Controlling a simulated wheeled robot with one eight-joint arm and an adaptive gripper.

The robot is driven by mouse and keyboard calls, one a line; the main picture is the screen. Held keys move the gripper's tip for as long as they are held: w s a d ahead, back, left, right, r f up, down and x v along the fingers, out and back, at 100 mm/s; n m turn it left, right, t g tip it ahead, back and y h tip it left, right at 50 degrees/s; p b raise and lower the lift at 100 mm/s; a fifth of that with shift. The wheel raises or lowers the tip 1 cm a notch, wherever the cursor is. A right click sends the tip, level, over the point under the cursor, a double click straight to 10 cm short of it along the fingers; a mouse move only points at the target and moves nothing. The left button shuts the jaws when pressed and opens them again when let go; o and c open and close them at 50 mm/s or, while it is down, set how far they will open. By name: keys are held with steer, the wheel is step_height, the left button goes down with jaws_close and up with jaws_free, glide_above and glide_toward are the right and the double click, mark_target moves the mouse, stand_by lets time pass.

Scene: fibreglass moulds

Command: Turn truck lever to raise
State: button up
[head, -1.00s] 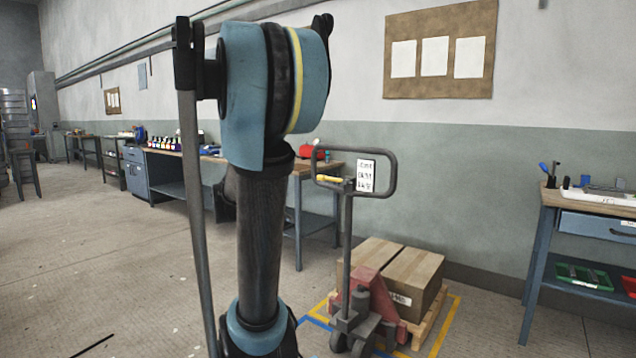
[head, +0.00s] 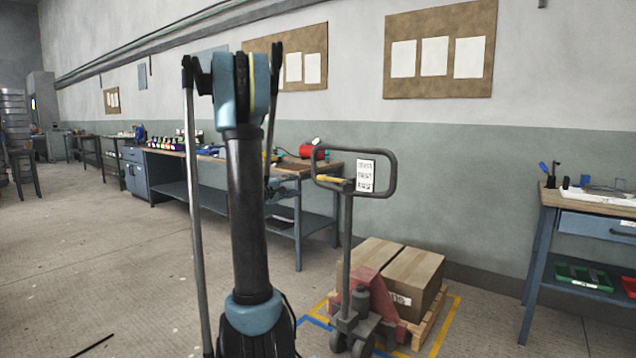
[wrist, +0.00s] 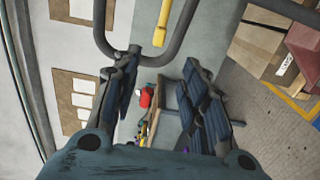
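The pallet truck stands at the centre right in the head view, with an upright shaft and a dark loop handle (head: 391,172). A small yellow lever (head: 329,179) sits at the left of the loop. In the wrist view the yellow lever (wrist: 163,18) and part of the dark loop (wrist: 101,30) show at the top, beyond the fingertips. My gripper (wrist: 160,68) is open and empty, its two fingers wide apart. The lever lies above the gap between them and appears apart from both. In the head view my gripper is largely hidden behind my arm.
Cardboard boxes (head: 415,275) sit on a pallet on the truck, within yellow floor marking. A workbench (head: 175,192) with bins and a red object (head: 312,152) runs along the wall at left. Another bench (head: 538,235) stands at right.

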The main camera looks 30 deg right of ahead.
mark_target(319, 178)
steer(key=x, duration=1.6)
steer(key=shift+w+d, duration=0.15)
steer(key=shift+d, duration=0.25)
jaws_close()
